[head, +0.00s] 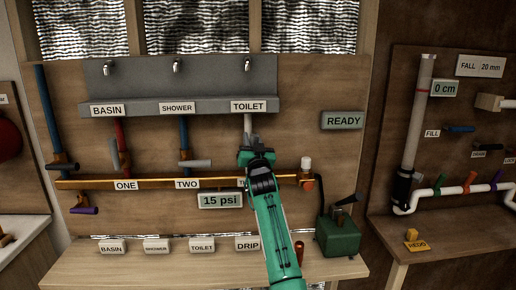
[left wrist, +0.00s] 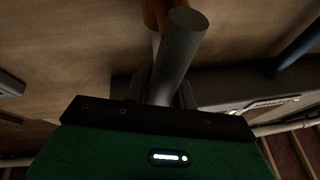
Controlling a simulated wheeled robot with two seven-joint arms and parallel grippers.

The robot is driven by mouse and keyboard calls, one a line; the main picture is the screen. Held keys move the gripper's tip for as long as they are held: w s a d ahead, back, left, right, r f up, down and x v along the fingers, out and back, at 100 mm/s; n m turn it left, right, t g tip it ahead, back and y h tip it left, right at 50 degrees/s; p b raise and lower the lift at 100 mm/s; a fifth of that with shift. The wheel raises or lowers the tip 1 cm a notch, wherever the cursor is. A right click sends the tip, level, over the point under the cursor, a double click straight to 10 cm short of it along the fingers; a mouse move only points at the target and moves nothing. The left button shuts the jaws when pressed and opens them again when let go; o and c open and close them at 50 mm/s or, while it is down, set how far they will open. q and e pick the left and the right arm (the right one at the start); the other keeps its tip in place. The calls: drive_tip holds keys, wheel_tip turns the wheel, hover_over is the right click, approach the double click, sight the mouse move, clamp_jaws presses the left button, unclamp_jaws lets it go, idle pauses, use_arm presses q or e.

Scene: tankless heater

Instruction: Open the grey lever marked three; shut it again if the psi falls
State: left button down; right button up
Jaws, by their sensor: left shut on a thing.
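My left gripper (head: 257,152) is at the pipe under the TOILET label, and my green arm covers most of the label below it. In the left wrist view the grey lever (left wrist: 178,50) sticks out from between the dark fingers, which are shut on it. In the head view this lever is hidden behind my gripper, so its angle is unclear. The psi display (head: 220,200) reads 15 psi. A grey lever (head: 195,164) above TWO lies sideways, and the grey lever (head: 114,155) above ONE stands nearly upright. My right gripper is not in view.
A READY sign (head: 342,120) hangs at the right of the board. An orange pipe (head: 100,183) runs across below the levers. A green pump box (head: 338,236) and several labelled blocks sit on the wooden bench (head: 180,270). Another board with white pipes stands at the right.

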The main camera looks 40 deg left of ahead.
use_arm(q)
drive_tip(key=shift+s+a+f+n+g+y, duration=0.15)
drive_tip(key=shift+s+a+n+g, duration=0.15)
drive_tip(key=shift+n+g, duration=0.35)
drive_tip(key=shift+s+a+r+n+g+y, duration=0.15)
drive_tip(key=shift+s+n+g, duration=0.15)
drive_tip(key=shift+n, duration=0.65)
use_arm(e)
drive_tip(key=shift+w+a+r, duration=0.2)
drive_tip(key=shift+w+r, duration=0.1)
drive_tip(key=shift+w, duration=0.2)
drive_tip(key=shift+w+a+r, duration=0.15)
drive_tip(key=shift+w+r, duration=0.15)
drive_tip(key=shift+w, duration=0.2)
use_arm(q)
drive_tip(key=shift+f, duration=0.1)
drive_tip(key=c, duration=1.1)
unclamp_jaws()
drive_tip(key=shift+c, duration=0.2)
drive_tip(key=shift+b, duration=0.3)
